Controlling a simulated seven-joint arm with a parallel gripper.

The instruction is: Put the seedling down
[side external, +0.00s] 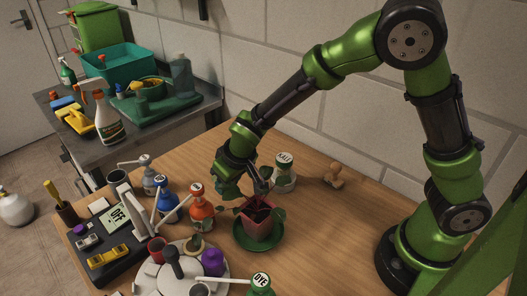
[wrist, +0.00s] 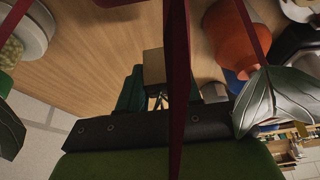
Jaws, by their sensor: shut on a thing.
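The seedling is a dark red square pot (side external: 258,227) with dark soil and green leaves. It is upright over a round green saucer (side external: 279,244); I cannot tell whether its base touches it. My gripper (side external: 248,196) comes down from above at the pot's upper left and is shut on the pot near its rim. The exact contact is hidden. In the wrist view, dark red pot edges (wrist: 177,120) cross close to the camera, a leaf (wrist: 275,97) shows at right, and the gripper (wrist: 160,90) is partly covered.
Orange (side external: 202,212) and blue bottles, a scale (side external: 103,235) and a white turntable (side external: 205,280) crowd the left and front. The table right of the saucer is clear.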

